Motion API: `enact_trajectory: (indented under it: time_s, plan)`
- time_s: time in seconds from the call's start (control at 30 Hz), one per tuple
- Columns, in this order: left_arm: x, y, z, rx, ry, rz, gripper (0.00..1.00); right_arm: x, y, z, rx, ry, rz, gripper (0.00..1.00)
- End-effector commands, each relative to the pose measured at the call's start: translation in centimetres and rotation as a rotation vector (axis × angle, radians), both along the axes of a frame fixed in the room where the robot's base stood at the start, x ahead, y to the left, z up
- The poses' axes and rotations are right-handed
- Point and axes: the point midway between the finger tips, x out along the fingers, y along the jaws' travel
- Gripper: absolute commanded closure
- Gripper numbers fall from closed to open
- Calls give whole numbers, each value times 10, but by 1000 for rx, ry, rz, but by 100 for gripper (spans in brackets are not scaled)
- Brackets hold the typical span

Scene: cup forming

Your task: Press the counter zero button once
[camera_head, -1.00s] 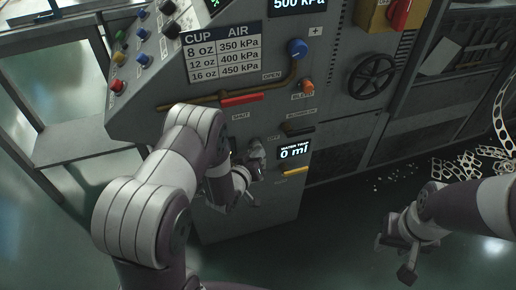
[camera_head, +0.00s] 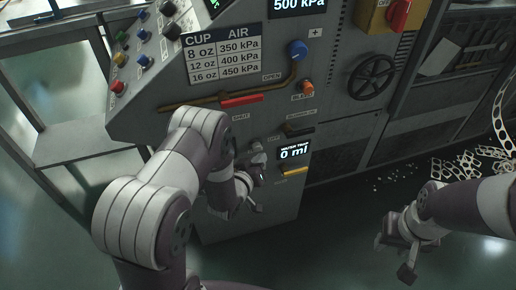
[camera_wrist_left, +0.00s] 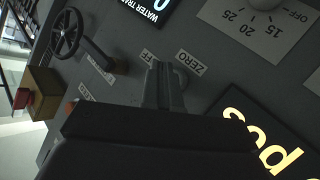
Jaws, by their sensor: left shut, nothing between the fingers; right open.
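A ZERO label (camera_wrist_left: 190,62) shows on the dark panel in the left wrist view, beside my left gripper's fingertips. My left gripper (camera_wrist_left: 164,78) is shut and empty, in front of the panel between the ZERO label and another partly covered label. I cannot tell whether it touches the panel. A lit display reading "pcs" (camera_wrist_left: 262,140) is at the lower right, partly cut off. In the head view my left gripper (camera_head: 256,165) is at the machine's lower front. My right gripper (camera_head: 396,258) is open and empty, away from the machine.
The water trap display (camera_head: 294,152) reads 0 ml, above a yellow bar (camera_head: 293,171). A black handle (camera_head: 299,129), red lever (camera_head: 241,100), blue knob (camera_head: 297,49) and handwheel (camera_head: 372,77) stand out from the machine. Cut sheet scraps (camera_head: 470,165) lie at the right.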

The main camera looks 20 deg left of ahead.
Motion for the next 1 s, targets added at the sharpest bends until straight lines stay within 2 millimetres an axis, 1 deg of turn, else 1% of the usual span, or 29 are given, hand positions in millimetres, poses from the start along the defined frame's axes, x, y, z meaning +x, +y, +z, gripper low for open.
enact_trajectory:
  time_s: [0.17,0.6,0.73,1.0]
  plan:
    - [-3,-2,0,0,2,-1,100,0,0,1,0,0,0,57]
    - [-38,-26,1,0,1,0,100,0,0,11,0,0,0,57]
    - [-41,-28,0,1,-1,-1,100,0,0,12,0,0,0,57]
    - [-41,-28,0,0,0,0,100,0,0,12,0,0,0,57]
